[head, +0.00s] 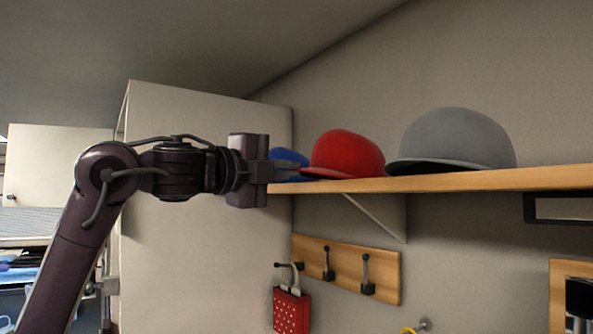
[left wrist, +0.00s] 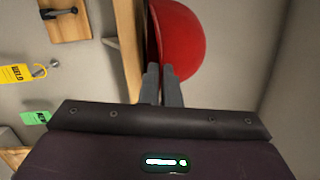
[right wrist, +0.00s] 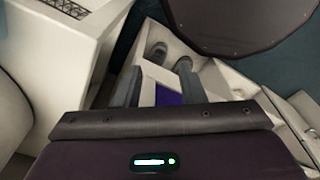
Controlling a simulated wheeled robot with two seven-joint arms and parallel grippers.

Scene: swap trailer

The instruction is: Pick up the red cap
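The red cap (head: 347,153) is at the left end of the wooden shelf, its brim toward the left. It also shows in the left wrist view (left wrist: 185,40). My left gripper (head: 296,172) is level with the brim. In the left wrist view its fingers (left wrist: 160,72) are close together, with the brim edge between their tips. I cannot tell whether the cap rests on the shelf or is slightly raised. My right gripper (right wrist: 158,85) is away from the shelf, its fingers apart and empty.
A blue cap (head: 289,156) sits partly hidden behind my left gripper. A grey cap (head: 455,138) is right of the red one on the shelf (head: 540,179). A hook rack (head: 335,270) hangs below. A pale cabinet (head: 200,250) stands left. Above the shelf is free room.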

